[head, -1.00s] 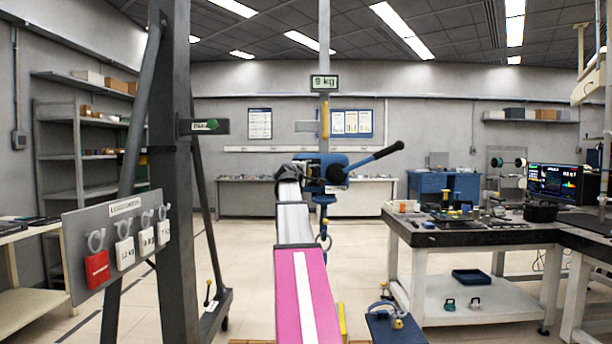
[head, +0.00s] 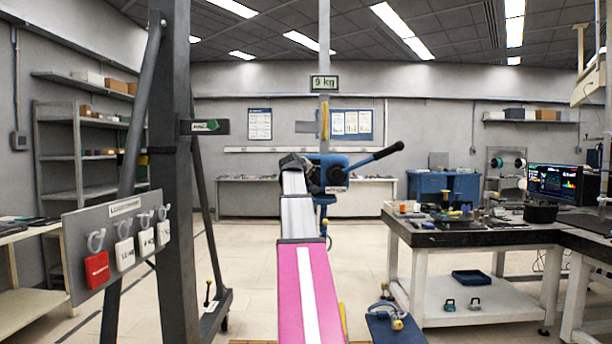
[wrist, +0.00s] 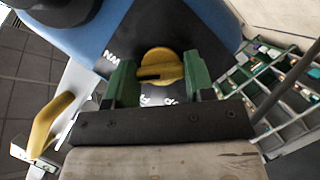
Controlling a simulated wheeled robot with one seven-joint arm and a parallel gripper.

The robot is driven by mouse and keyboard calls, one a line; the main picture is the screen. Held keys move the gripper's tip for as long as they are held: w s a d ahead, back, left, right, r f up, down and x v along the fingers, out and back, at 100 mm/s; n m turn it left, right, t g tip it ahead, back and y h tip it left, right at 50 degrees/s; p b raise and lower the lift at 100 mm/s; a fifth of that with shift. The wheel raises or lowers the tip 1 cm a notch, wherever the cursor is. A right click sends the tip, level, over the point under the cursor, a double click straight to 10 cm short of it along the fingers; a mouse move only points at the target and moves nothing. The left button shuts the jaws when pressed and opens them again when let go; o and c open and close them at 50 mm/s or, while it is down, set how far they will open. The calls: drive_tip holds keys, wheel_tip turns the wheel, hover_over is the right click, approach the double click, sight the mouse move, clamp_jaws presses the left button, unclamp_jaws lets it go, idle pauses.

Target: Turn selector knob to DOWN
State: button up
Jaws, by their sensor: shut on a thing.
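The yellow round selector knob (wrist: 161,68) sits on a dark label plate (wrist: 122,45) of the blue hoist housing in the wrist view. White letters show on the plate around it, partly hidden. My gripper (wrist: 160,82) has its green fingers on either side of the knob, shut on it. A dark slot or mark shows on the knob's left part. In the head view the blue hoist (head: 330,172), with a long black-tipped lever, hangs at the centre. My arm reaches up to it and hides the knob there.
A dark steel frame post (head: 175,190) and a board with hanging tags (head: 125,245) stand at the left. A workbench (head: 440,235) with small items stands at the right. A yellow hook-like part (wrist: 48,125) shows at the wrist view's left.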

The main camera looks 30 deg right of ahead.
drive_tip(key=shift+f, duration=0.1)
idle(0.3)
drive_tip(key=o, duration=0.9)
drive_tip(key=v, duration=1.1)
